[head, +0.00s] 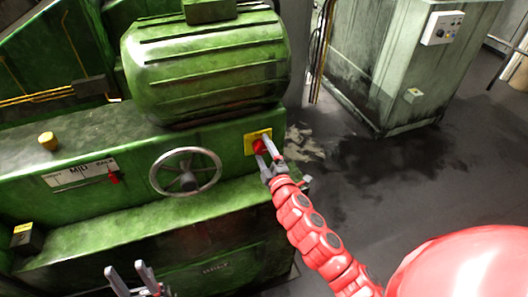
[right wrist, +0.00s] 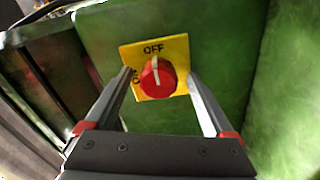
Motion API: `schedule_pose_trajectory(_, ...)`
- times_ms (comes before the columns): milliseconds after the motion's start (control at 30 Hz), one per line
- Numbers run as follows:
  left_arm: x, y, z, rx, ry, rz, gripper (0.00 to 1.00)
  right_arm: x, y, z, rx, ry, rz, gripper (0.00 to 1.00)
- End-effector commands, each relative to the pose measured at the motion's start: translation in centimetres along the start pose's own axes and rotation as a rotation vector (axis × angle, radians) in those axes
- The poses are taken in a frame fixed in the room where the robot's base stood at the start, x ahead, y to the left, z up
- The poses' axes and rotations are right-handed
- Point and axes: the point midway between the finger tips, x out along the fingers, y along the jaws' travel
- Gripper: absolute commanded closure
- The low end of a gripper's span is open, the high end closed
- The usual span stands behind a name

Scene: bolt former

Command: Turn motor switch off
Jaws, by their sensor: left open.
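The motor switch is a red round knob (right wrist: 158,77) on a yellow plate (right wrist: 180,48) on the green machine. The plate reads OFF at its top and ON at its left side. A pale mark on the knob's upper edge points toward OFF. The plate also shows in the head view (head: 250,136). My right gripper (head: 265,150) is open at the switch, with its fingers on either side of the knob and visible gaps between. In the right wrist view its fingers (right wrist: 160,70) frame the knob. My left gripper (head: 127,270) is open and empty at the bottom left, away from the switch.
A handwheel (head: 186,172) is on the green machine left of the switch, below a large motor housing (head: 205,70). A small red lever (head: 114,178) and a yellow knob (head: 48,140) are further left. A grey cabinet (head: 385,70) stands behind. Open floor lies to the right.

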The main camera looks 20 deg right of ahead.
Motion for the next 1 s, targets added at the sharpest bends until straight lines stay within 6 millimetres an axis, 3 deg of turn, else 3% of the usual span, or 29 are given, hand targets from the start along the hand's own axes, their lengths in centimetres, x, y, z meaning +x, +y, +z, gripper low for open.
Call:
schedule_pose_trajectory(200, -0.1, 0.0, 0.0, 0.0, 0.0, 0.0, 0.5, -0.3, 0.0, 0.1, -0.002, -0.001, 0.001, 0.12)
schedule_pose_trajectory(367, -0.6, 0.0, 0.1, 0.0, 0.0, 0.0, 0.5, -2.0, -0.1, 0.2, -0.003, -0.003, 0.002, 0.12)
schedule_pose_trajectory(800, -1.7, 0.1, 0.3, 0.0, 0.0, 0.0, 0.5, -11.6, -0.1, 0.2, 0.0, -0.005, -0.002, 0.12)
schedule_pose_trajectory(1000, 0.3, 0.0, -0.1, 0.0, 0.0, 0.0, 0.5, -15.1, 0.4, 0.1, 0.004, -0.007, -0.002, 0.12)
